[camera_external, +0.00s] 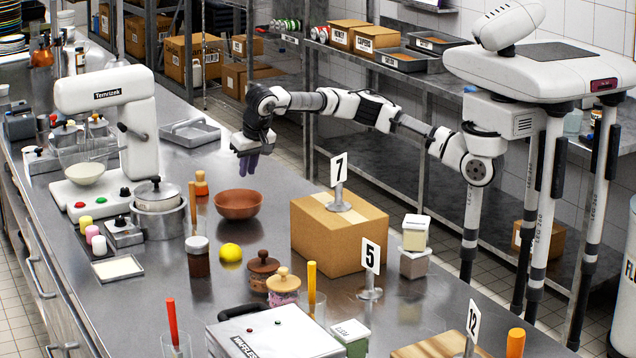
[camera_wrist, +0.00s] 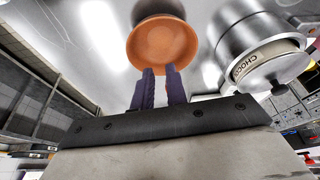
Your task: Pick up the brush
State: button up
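No brush can be made out for certain. Upright handles that could belong to one are a red one (camera_external: 172,320) at the front left, a yellow one (camera_external: 311,284) near the middle and an orange-topped one (camera_external: 201,186) left of the terracotta bowl (camera_external: 239,204). Their lower ends are hard to see. My gripper (camera_external: 247,163), with purple fingers, hangs above the far side of the counter, behind the bowl. The fingers (camera_wrist: 161,88) are apart with nothing between them, and the bowl (camera_wrist: 162,43) shows just beyond them in the wrist view.
A cardboard box (camera_external: 335,240) bears sign 7, right of the bowl. A stand mixer (camera_external: 130,120) and lidded pot (camera_external: 158,210) stand left. Jars, a lemon (camera_external: 231,252) and a waffle maker (camera_external: 275,335) crowd the front.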

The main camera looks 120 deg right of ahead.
jog(key=o, duration=0.7)
jog(key=shift+o, duration=0.2)
